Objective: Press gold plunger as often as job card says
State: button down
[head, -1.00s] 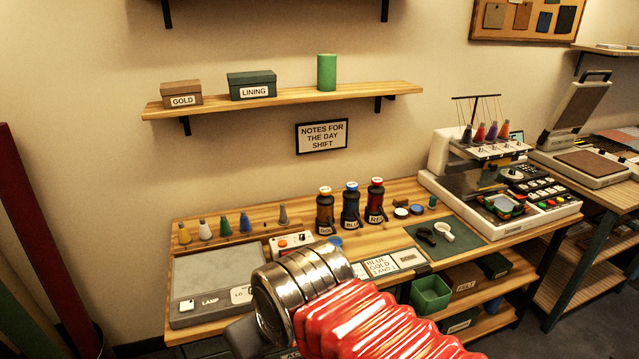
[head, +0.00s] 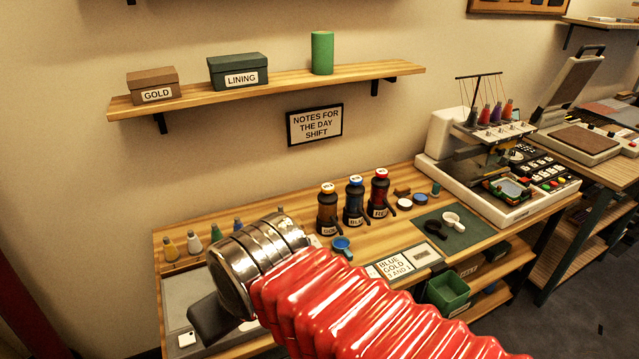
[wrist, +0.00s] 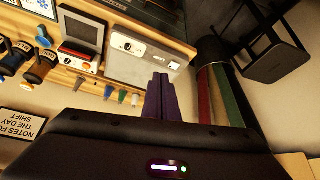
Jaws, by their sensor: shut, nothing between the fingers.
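The gold bottle (head: 328,212) stands upright on the table, with a pale-topped plunger (head: 327,187) and a partly readable label. It also shows at the left of the wrist view (wrist: 42,65). The job card (head: 395,264) lies at the table's front and reads "BLUE GOLD 3 AND 1". In the wrist view my gripper (wrist: 160,80) is shut and empty, its fingers together over the table's lamp end, well apart from the gold bottle. In the head view my arm hides the fingers.
The blue bottle (head: 354,205) and red bottle (head: 379,195) stand right of the gold one. Several thread cones, a lamp plate (wrist: 137,58) and a small control box (wrist: 80,55) are nearby. A shelf (head: 290,87) is above.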

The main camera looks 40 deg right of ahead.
jog(key=shift+w, duration=0.15)
jog(key=w+d+r+m+t, duration=0.1)
jog(key=w+d+r+m, duration=0.2)
jog(key=w+d+m, duration=0.5)
jog(key=w+d+r+m, duration=0.3)
jog(key=w+d+m, duration=0.3)
jog(key=w+d, duration=0.3)
jog(key=w+d+f+m+t, duration=0.1)
jog(key=d+m, duration=0.3)
jog(key=d, duration=0.6)
jog(key=w+d+f+m, duration=0.1)
jog(key=w+d+m, duration=0.2)
jog(key=d, duration=0.7)
jog(key=w+d+f+m+t+h, duration=0.1)
jog(key=w+d+m, duration=0.2)
jog(key=d+m, duration=0.4)
jog(key=d, duration=0.3)
jog(key=shift+f+t, duration=0.15)
jog(key=shift+t, duration=0.15)
jog(key=shift+w+f, duration=0.1)
